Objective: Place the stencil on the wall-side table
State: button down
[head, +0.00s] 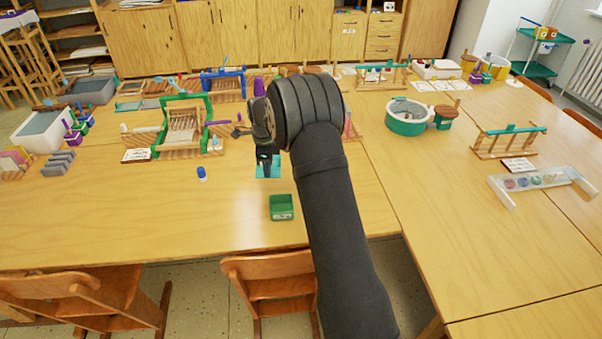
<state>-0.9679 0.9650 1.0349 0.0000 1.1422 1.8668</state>
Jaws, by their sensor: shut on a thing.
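A flat teal sheet, which looks like the stencil (275,172), shows just below my gripper (266,166) near the middle of the view. My gripper points down over the large wooden table (130,225) and is shut on the sheet. The fingertips are small and dark, and the arm hides part of the area to their right. I cannot tell how far the sheet is above the tabletop. Several wooden tables stand together, and I cannot tell which one is the wall-side table.
A green box (282,207) and a small blue bottle (202,174) stand near the gripper. A green-framed loom (182,126) is at left, a round teal tub (407,116) at right. A clear stand (543,183) holds paint pots. The front-left tabletop and right-hand table (480,245) have free room.

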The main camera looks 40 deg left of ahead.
jog(key=w+d+n, duration=0.2)
jog(key=w+d, duration=0.9)
jog(key=d, duration=0.2)
jog(key=w+d+n, duration=0.3)
jog(key=w+d, duration=0.1)
jog(key=d, duration=1.6)
jog(key=w+d+n, duration=0.3)
jog(key=d, duration=1.7)
jog(key=s+d+n, duration=0.3)
jog(key=s+d, duration=0.3)
jog(key=d, duration=0.7)
jog(key=s+d+n, duration=0.2)
jog(key=s+d, duration=0.4)
jog(key=d, duration=0.6)
jog(key=s+d+n, duration=0.3)
jog(key=s+d, duration=0.3)
jog(key=s, duration=0.5)
jog(key=s+d+n, duration=0.3)
jog(key=s+d, duration=0.4)
jog(key=s, duration=0.5)
jog(key=shift+s+r, duration=0.15)
jog(key=shift+r, duration=0.1)
